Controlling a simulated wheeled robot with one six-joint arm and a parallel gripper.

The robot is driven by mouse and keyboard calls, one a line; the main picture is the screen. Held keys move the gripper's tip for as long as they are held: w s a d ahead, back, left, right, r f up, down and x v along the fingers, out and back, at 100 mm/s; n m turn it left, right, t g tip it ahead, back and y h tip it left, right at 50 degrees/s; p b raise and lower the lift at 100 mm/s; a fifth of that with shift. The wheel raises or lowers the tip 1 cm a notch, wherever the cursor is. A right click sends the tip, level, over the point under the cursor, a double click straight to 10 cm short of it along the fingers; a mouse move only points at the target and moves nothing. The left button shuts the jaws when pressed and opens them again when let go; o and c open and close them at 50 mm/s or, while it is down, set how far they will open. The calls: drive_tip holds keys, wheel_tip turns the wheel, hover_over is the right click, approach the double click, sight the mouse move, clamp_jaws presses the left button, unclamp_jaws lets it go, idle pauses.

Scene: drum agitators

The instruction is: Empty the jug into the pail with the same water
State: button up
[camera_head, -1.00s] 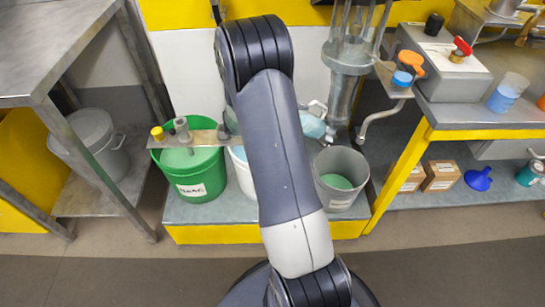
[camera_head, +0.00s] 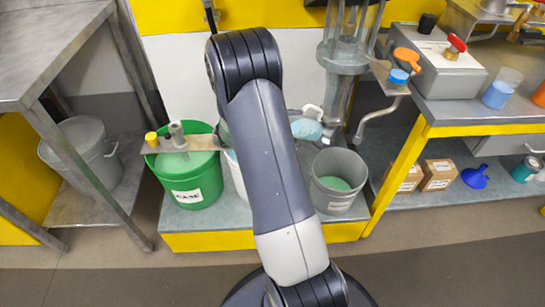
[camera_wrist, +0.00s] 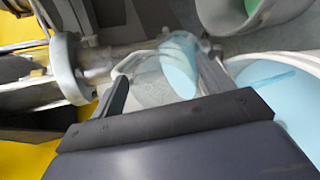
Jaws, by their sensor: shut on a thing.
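The clear jug (camera_head: 305,129) holds light blue water and shows just right of my arm in the head view. In the wrist view the jug (camera_wrist: 178,65) appears tilted between the fingers of my gripper (camera_wrist: 163,66), which is shut on it. A white pail (camera_head: 235,172) is mostly hidden behind my arm; in the wrist view a pail with light blue liquid (camera_wrist: 287,90) lies right of the jug. A grey pail (camera_head: 338,180) and a green pail (camera_head: 187,182) hold green liquid. My gripper is hidden in the head view.
A metal agitator (camera_head: 345,60) hangs above and behind the grey pail. A plate with a yellow knob (camera_head: 152,139) lies across the green pail. A bench (camera_head: 475,118) stands at right; floor in front is clear.

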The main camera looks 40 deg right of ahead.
drive_tip(key=shift+f+b, duration=0.35)
drive_tip(key=shift+b, duration=0.15)
idle(0.4)
